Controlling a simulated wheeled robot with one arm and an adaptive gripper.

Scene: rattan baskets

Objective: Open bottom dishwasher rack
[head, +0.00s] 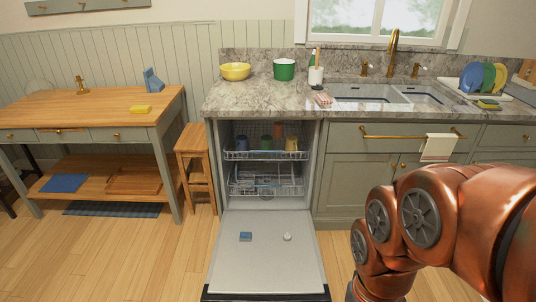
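The dishwasher (216,160) stands under the stone counter with its door (262,265) folded down flat toward me. Its bottom rack (265,189) is a wire rack inside the cavity and appears pushed in. The top rack (265,155) is above it and holds several cups, among them blue, green and yellow ones. My copper-coloured arm fills the lower right of the head view. It is to the right of the open door. My gripper is not visible in this view.
A wooden stool (196,160) and a wooden table (90,110) stand to the left. Cabinets (355,185) with a towel (438,147) are to the right. Floor left of the door is clear.

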